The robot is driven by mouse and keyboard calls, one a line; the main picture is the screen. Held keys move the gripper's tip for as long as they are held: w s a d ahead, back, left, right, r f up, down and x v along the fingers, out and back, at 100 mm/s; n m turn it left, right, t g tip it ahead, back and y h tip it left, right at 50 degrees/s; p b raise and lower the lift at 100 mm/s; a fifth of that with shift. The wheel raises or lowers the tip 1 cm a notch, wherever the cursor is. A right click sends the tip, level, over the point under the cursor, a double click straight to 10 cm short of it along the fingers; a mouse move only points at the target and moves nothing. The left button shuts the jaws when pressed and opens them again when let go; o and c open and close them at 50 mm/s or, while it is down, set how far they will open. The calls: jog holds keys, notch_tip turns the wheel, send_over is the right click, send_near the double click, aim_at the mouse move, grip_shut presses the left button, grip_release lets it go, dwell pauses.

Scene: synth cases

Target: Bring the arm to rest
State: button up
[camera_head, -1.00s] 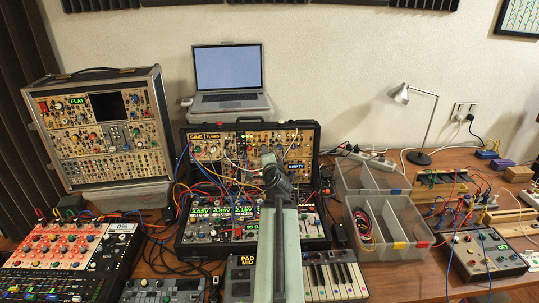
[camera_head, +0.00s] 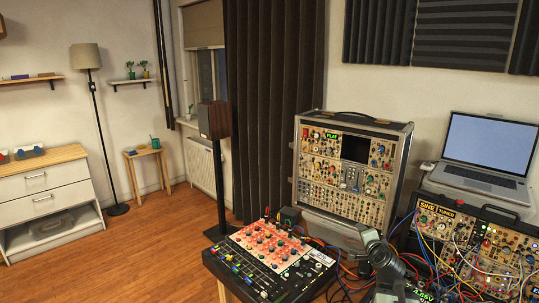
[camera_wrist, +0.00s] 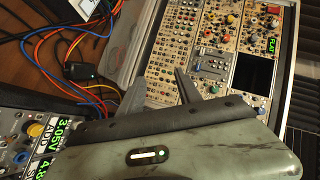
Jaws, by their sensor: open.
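My gripper shows in the wrist view (camera_wrist: 160,82) with its two dark fingers spread apart and nothing between them. The grey-green housing of my wrist fills the lower part of that view. The fingers point toward the upright synth case (camera_wrist: 205,45), which has a FLAT display. In the head view my arm reaches up from the bottom right, in front of the cables between the upright case (camera_head: 345,165) and the open patch case (camera_head: 462,215). The fingertips cannot be made out clearly there.
A red-faced mixer (camera_head: 270,255) sits at the table's left end. A laptop (camera_head: 490,145) stands behind the patch case. Loose patch cables (camera_wrist: 75,40) run close to my gripper. A speaker stand (camera_head: 217,175) and open wooden floor (camera_head: 150,240) lie to the left.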

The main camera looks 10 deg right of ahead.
jog(key=w+a+f+n+g+y, duration=0.1)
jog(key=a+f+n+y, duration=0.1)
jog(key=a, duration=0.6)
jog(key=w+a+f+n+g+y, duration=0.1)
jog(key=a+f+n+y, duration=0.15)
jog(key=a, duration=0.55)
jog(key=s+a+f+n+g, duration=0.2)
jog(key=a, duration=0.3)
jog(key=s+a+f+n+g, duration=0.2)
jog(key=a+f+n, duration=0.1)
jog(key=a, duration=0.2)
jog(key=s+a+f+n+g+y, duration=0.1)
jog(key=s+a+f+n+g, duration=0.1)
jog(key=a, duration=0.3)
jog(key=shift+s+a+f+n, duration=0.25)
jog(key=shift+s+f, duration=0.25)
jog(key=s+f+g, duration=0.1)
jog(key=s+n+g, duration=0.1)
jog(key=s, duration=0.1)
jog(key=s+f+h, duration=0.1)
jog(key=shift+s+d+f+n+g, duration=0.15)
jog(key=shift+s+f+n+g, duration=0.2)
jog(key=shift+s+n+g, duration=0.05)
jog(key=s+d+f+n+g+h, duration=0.1)
jog(key=s+d+n+g, duration=0.1)
jog(key=s, duration=0.5)
jog(key=shift+s+d+f+g+h, duration=0.25)
jog(key=shift+s+d+g+h, duration=0.1)
jog(key=shift+d+g, duration=0.5)
jog(key=shift+c, duration=0.5)
